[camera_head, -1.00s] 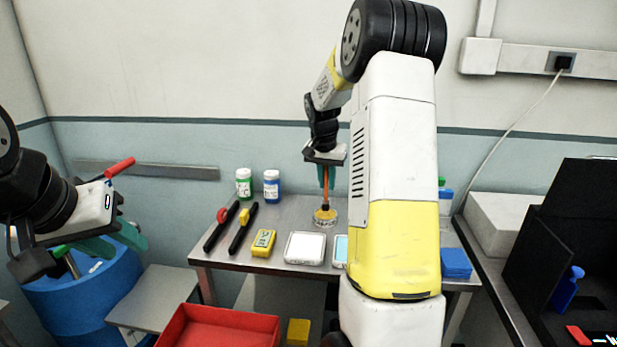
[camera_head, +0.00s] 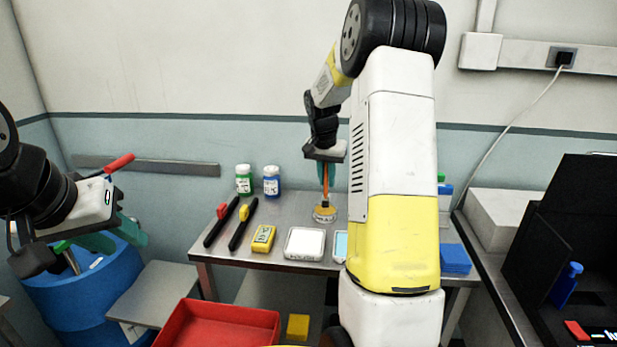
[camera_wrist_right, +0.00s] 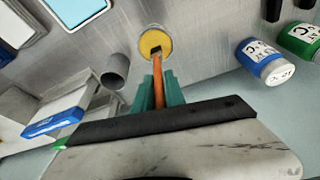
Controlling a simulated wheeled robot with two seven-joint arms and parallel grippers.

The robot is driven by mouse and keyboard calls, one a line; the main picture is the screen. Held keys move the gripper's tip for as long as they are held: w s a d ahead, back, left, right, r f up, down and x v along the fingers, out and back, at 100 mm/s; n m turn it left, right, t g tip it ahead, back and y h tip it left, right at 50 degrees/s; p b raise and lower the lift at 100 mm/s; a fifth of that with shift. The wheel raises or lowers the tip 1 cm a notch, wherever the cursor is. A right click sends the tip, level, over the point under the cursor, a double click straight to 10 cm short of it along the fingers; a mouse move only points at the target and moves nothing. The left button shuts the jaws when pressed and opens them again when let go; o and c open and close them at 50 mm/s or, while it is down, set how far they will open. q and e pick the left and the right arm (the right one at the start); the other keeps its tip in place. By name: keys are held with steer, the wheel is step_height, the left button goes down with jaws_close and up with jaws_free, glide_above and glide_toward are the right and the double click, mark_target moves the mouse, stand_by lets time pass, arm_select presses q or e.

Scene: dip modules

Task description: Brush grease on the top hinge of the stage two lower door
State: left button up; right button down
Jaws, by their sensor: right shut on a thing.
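My right gripper (camera_head: 326,172) is shut on an orange-handled brush (camera_head: 326,190) over the metal table. The brush points down, with its lower end at a small tin (camera_head: 325,213) with a yellow top. In the right wrist view the orange handle (camera_wrist_right: 157,78) runs between the teal fingers (camera_wrist_right: 158,92) to the yellow tin top (camera_wrist_right: 155,44). I cannot tell how deep the brush tip sits. My left gripper (camera_head: 122,237) is at the left, over the blue drum; its teal fingers look apart. No door or hinge can be made out.
On the metal table (camera_head: 290,212) stand a green-labelled jar (camera_head: 244,180), a blue-labelled jar (camera_head: 272,182), two black-handled tools (camera_head: 243,226), a yellow device (camera_head: 263,239) and a white tray (camera_head: 305,243). A red bin (camera_head: 220,325) is in front, a blue drum (camera_head: 85,300) left, and a black box (camera_head: 575,230) right.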

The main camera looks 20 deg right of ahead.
steer(key=shift+f, duration=0.4)
stand_by(1.0)
steer(key=shift+r, duration=3.55)
